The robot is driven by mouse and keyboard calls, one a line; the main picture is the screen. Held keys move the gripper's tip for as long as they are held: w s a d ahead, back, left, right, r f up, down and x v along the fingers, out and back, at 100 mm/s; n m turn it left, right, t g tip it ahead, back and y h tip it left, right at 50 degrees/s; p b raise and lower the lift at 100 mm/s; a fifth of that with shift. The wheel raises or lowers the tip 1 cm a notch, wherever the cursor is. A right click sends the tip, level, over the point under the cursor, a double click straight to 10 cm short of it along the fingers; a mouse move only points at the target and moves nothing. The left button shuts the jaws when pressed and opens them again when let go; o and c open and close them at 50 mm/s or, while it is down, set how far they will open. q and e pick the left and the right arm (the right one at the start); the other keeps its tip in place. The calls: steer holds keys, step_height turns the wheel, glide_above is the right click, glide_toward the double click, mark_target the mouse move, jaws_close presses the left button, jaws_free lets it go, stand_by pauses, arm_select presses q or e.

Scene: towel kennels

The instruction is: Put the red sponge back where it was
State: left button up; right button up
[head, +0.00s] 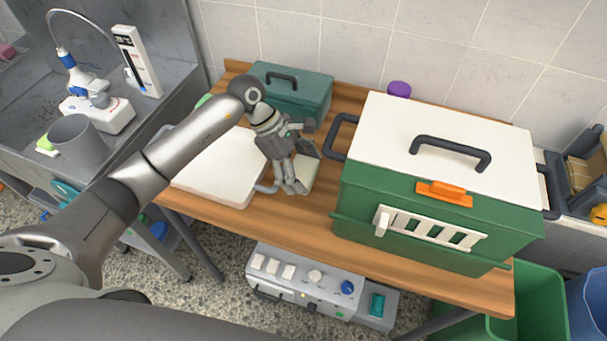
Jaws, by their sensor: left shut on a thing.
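A small pinkish-red block (7,51) sits at the far left edge, by the sink, partly cut off; it may be the red sponge, but I cannot be sure. My left gripper (293,188) points down over the wooden table, between the white-topped case on the left and the large green box. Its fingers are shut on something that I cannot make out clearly. A flat cream-coloured piece (307,173) shows right beside and behind the fingers. My right gripper is not in view.
A teal box (297,97) and purple-lidded jar (399,89) stand behind.

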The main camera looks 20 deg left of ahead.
mark_target(304, 178)
arm_select(q)
steer(key=shift+w+d+f+p, duration=0.2)
steer(key=shift+w+f+p, duration=0.1)
steer(key=shift+f, duration=0.15)
step_height(304, 178, down, 2)
steer(key=shift+f+p, duration=0.1)
steer(key=shift+p, duration=0.55)
steer(key=shift+f, duration=0.35)
steer(key=shift+f, duration=0.15)
steer(key=o, duration=0.9)
steer(key=shift+c, duration=0.2)
